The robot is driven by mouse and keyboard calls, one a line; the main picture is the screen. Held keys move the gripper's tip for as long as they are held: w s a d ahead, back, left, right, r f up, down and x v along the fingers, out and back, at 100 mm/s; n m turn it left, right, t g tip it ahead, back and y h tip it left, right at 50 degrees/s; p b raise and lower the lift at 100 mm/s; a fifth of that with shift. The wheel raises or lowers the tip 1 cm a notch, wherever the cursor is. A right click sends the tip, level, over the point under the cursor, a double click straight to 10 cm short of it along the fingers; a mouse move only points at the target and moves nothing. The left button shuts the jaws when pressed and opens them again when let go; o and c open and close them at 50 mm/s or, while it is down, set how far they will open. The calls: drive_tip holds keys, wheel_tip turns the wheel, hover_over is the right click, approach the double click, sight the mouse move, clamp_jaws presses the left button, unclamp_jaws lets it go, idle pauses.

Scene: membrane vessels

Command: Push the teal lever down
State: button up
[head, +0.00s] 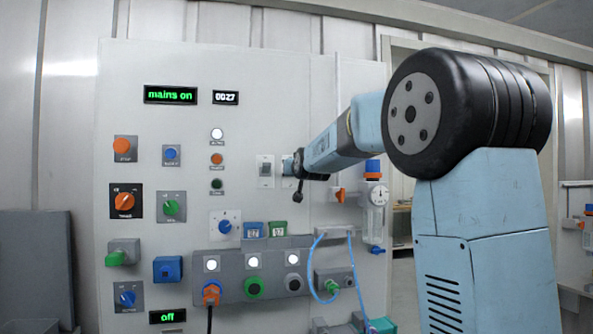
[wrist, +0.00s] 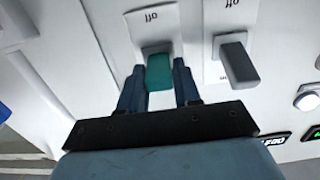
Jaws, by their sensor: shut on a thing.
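The teal lever (wrist: 160,71) projects from a white switch plate (wrist: 155,22) in the wrist view, with an upside-down "off" printed above it there. My gripper (wrist: 158,80) has one dark blue finger on each side of the lever and is shut on it. In the head view my gripper (head: 298,165) is at the panel, right of the grey lever switch. It hides the teal lever there, and only part of its plate shows.
A grey lever (wrist: 238,62) on its own plate stands close beside the teal one; it also shows in the head view (head: 265,169). A column of round lamps (head: 217,159) is further left. An orange valve handle (head: 341,195) and a gauge unit (head: 376,195) are to the right.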

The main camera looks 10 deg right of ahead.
drive_tip(key=shift+d+f+t, duration=0.1)
drive_tip(key=shift+f+t, duration=0.25)
drive_tip(key=shift+t, duration=0.05)
drive_tip(key=shift+f+t, duration=0.55)
drive_tip(key=shift+t, duration=0.65)
drive_tip(key=shift+w+f+t, duration=0.1)
drive_tip(key=shift+f+t, duration=0.15)
drive_tip(key=shift+t, duration=0.4)
drive_tip(key=shift+f+t, duration=0.2)
drive_tip(key=shift+t, duration=0.45)
drive_tip(key=o, duration=1)
drive_tip(key=shift+c, duration=0.2)
drive_tip(key=v, duration=1.3)
drive_tip(key=shift+s+f, duration=0.2)
drive_tip(key=shift+f, duration=0.25)
